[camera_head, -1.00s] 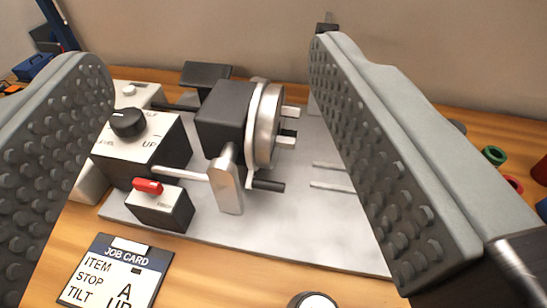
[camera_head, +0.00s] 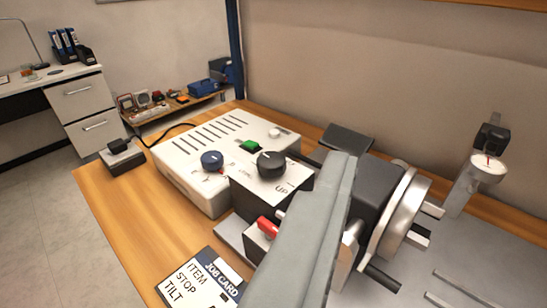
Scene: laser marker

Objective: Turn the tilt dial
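The other finger does not show, so I cannot tell the gap. The job card (camera_head: 202,280) lies on the table in front, with "ITEM", "STOP" and "TILT" readable. Its right part is cut off or covered.
A white box (camera_head: 185,165) with a blue knob (camera_head: 212,160) and a green button (camera_head: 250,146) stands behind the dial. A red switch (camera_head: 267,227) is in front. A round metal chuck (camera_head: 405,215) is close right of my finger. Bare wood (camera_head: 120,215) lies left.

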